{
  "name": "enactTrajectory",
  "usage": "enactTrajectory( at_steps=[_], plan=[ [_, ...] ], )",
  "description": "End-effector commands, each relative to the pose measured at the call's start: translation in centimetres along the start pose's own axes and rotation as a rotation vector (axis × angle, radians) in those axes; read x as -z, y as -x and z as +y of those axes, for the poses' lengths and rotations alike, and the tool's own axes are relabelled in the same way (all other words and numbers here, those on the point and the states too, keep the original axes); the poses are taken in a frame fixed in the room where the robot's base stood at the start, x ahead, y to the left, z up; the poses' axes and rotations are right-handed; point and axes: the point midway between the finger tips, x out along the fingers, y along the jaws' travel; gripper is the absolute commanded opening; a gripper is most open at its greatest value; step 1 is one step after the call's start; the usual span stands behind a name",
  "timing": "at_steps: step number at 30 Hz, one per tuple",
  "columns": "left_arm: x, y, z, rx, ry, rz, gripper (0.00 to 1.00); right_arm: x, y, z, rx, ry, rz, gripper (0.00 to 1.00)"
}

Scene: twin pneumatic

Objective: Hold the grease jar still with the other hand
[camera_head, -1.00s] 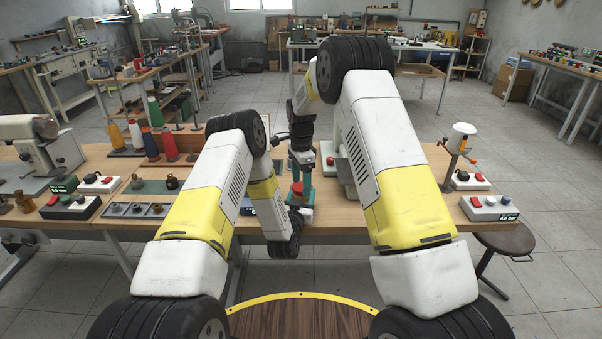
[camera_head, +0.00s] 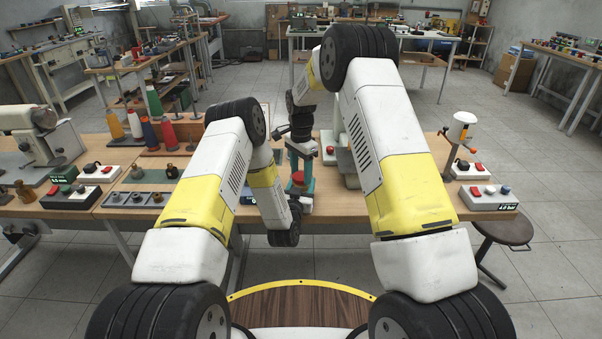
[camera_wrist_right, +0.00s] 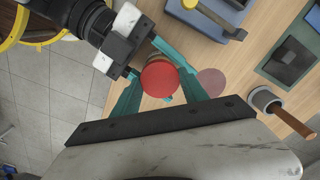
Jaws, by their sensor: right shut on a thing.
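The grease jar with a round red lid (camera_wrist_right: 160,78) shows from above in the right wrist view. It also shows small and red in the head view (camera_head: 298,177). My right gripper (camera_wrist_right: 158,97) has its teal fingers on either side of the jar and is shut on it. In the head view my right gripper (camera_head: 300,172) points down at the bench, front middle. My left gripper (camera_wrist_right: 150,62) comes in from the upper left of the wrist view, its teal fingers close to the jar. The jar and my right gripper partly hide those fingers, so their grip is unclear.
A pinkish disc (camera_wrist_right: 211,82) lies on the wooden bench (camera_wrist_right: 228,65) beside the jar. A cup-like item with a brown handle (camera_wrist_right: 284,113) and a dark panel (camera_wrist_right: 290,60) are to its right. A blue-grey device (camera_wrist_right: 205,14) is above. A switch box (camera_head: 488,197) stands at the bench's right end.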

Motion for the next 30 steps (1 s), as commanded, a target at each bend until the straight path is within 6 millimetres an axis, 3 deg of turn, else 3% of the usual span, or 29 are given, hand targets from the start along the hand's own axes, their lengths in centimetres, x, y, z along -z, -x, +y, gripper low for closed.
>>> enactTrajectory(
  at_steps=[21,26,30],
  plan=[
    [-0.01,0.01,0.05,-0.001,0.0,0.0,0.0,0.04,0.14,-0.03,0.002,1.768,0.0,0.03],
    [-0.01,0.01,0.05,-0.001,0.0,0.0,0.0,0.02,0.17,-0.05,0.002,1.987,0.001,0.03],
    [-0.01,0.01,0.05,-0.001,0.0,0.0,0.0,-0.01,0.17,-0.06,0.001,1.999,0.001,0.03]
  ],
)
